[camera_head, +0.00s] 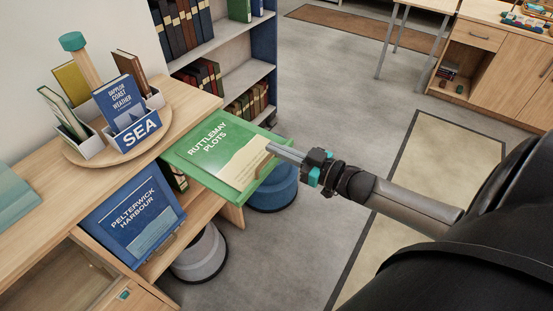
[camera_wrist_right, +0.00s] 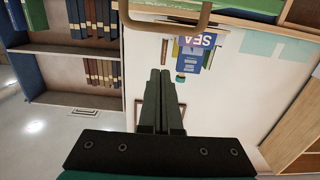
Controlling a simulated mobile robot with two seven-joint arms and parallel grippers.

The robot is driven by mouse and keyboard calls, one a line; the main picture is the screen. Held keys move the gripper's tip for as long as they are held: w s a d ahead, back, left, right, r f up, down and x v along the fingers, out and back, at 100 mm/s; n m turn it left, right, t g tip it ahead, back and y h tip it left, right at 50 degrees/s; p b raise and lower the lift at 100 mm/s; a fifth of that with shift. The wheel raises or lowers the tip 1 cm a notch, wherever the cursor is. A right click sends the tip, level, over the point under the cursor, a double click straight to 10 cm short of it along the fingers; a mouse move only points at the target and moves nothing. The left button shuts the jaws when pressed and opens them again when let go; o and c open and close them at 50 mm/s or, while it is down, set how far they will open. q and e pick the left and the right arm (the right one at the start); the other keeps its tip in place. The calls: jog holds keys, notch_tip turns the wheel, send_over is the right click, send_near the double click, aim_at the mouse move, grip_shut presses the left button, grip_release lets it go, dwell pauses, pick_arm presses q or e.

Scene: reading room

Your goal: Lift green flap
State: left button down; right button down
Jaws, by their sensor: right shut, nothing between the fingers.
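My left gripper is not in view.
A blue flap (camera_head: 118,225) lettered "PELTERWICK HARBOUR" leans below, to the left. A round tray (camera_head: 80,158) of books with a "SEA" sign stands on the top. Blue (camera_head: 275,192) and grey (camera_head: 200,260) stools stand below the green flap. Open floor lies to the right.

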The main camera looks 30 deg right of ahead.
aim_at(277, 160)
jog(key=shift+w+a+f+b, duration=0.1)
jog(key=shift+f+b, duration=0.1)
jog(key=shift+f, duration=0.7)
jog(key=shift+w+f+b, duration=0.1)
jog(key=shift+f+b, duration=0.05)
jog(key=shift+f, duration=0.75)
jog(key=shift+f, duration=0.1)
